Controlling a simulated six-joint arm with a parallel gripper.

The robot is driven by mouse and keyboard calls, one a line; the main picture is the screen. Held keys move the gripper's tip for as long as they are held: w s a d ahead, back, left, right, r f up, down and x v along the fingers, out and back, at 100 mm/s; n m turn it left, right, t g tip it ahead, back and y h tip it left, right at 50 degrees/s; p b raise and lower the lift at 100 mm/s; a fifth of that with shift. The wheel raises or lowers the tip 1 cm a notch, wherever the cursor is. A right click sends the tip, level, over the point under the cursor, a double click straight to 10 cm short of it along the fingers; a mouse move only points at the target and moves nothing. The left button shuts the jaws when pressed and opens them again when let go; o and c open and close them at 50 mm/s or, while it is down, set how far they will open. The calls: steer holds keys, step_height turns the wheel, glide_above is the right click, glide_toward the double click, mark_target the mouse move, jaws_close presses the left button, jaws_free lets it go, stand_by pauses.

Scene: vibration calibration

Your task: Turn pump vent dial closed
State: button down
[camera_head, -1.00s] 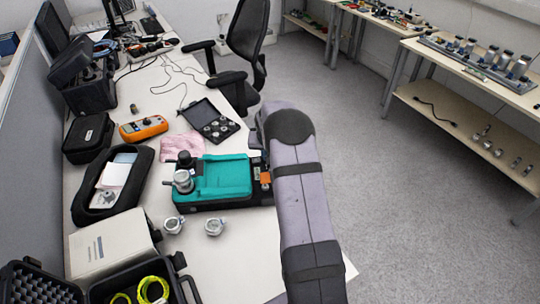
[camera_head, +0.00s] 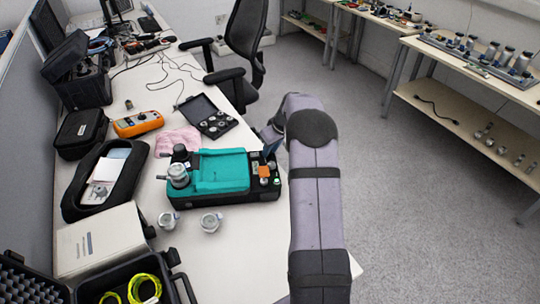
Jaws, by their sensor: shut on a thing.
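The teal and black pump (camera_head: 222,172) lies on the white desk (camera_head: 240,235). A round silver gauge (camera_head: 178,175) stands at its left end. An orange block (camera_head: 268,168) and small controls show on its right end. My gripper (camera_head: 270,152) points down at the back right corner of the pump, partly hidden by my own grey arm. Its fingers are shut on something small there. The vent dial is not clearly seen; it is hidden at the fingertips.
A black pouch (camera_head: 78,190) is at the left. The floor to the right is clear.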

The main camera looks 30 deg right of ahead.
steer(key=shift+d+n+y+b, duration=0.1)
steer(key=shift+n+y+b, duration=0.5)
steer(key=shift+n, duration=0.6)
steer(key=shift+g, duration=0.3)
steer(key=c, duration=1.9)
jaws_free()
steer(key=shift+o, duration=0.2)
steer(key=b+v, duration=0.1)
steer(key=v, duration=0.6)
steer(key=shift+r, duration=0.1)
